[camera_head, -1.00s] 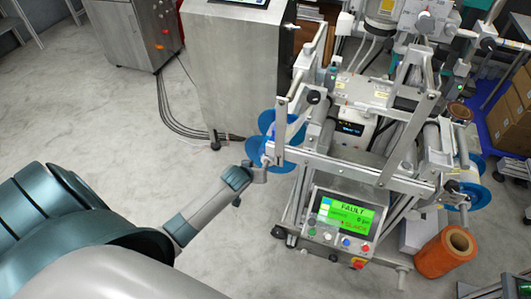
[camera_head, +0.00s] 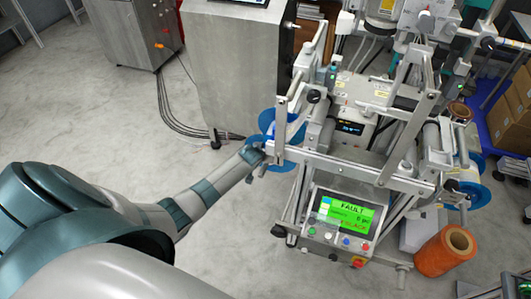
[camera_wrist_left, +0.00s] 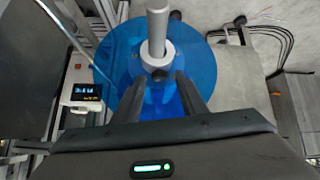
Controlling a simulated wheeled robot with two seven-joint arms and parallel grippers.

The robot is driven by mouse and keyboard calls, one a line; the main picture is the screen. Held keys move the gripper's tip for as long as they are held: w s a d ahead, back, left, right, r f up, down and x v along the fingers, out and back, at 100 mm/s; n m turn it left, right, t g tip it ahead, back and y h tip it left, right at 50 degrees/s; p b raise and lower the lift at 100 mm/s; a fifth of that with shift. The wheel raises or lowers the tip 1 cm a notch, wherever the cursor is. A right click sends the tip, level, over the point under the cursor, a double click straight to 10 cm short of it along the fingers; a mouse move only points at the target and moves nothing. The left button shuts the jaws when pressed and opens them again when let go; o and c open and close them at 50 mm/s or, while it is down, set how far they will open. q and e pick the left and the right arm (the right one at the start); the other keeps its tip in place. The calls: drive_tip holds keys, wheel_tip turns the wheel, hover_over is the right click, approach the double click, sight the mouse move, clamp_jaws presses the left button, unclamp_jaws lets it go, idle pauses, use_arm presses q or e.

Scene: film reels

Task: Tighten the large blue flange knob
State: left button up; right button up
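The large blue flange (camera_head: 270,122) is on the left side of the machine, partly hidden by a metal bar and my arm. In the left wrist view the blue disc (camera_wrist_left: 205,65) fills the middle, with a grey shaft and round grey hub (camera_wrist_left: 157,52) in front of it. A small dark piece, perhaps part of the knob, sits below the hub. My left gripper (camera_wrist_left: 160,77) has its two dark fingers apart, one on each side of this piece; contact cannot be told. In the head view the left gripper (camera_head: 257,153) is at the flange, its fingers hidden. My right gripper is out of view.
A control panel (camera_head: 345,216) with a green screen reading FAULT is right of my left gripper. A metal bar (camera_head: 345,166) crosses the machine front beside it. A steel cabinet (camera_head: 232,70) stands behind. An orange roll (camera_head: 443,252) is at lower right. The floor at left is clear.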

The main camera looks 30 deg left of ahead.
use_arm(q)
drive_tip(key=shift+c, duration=0.4)
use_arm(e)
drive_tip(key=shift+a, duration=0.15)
use_arm(q)
clamp_jaws()
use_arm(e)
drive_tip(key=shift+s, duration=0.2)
